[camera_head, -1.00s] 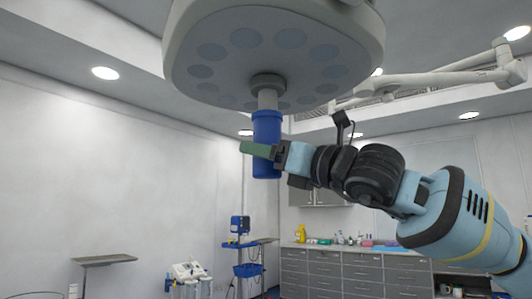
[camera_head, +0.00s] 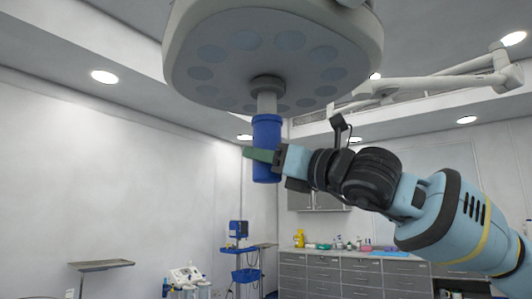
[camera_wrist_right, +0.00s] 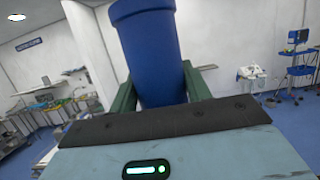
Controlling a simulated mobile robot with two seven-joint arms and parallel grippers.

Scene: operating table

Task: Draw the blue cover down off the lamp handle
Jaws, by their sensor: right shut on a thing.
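The blue cover (camera_head: 267,133) is a cylinder hanging upright under the round surgical lamp (camera_head: 270,50). A short length of grey lamp handle (camera_head: 267,102) shows between the cover's top edge and the lamp's collar. My right gripper (camera_head: 262,156) comes in from the right, with its green fingers on either side of the cover's lower half, shut on it. In the right wrist view the blue cover (camera_wrist_right: 152,50) stands between the two green fingers, and its lower end is hidden behind the gripper body. My left gripper is not in view.
A jointed lamp arm (camera_head: 430,85) crosses the upper right. Grey drawer cabinets (camera_head: 350,275) with bottles stand at the back. A blue equipment stand (camera_head: 240,255) and a small tray table (camera_head: 100,264) are at lower left. The air below the cover is clear.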

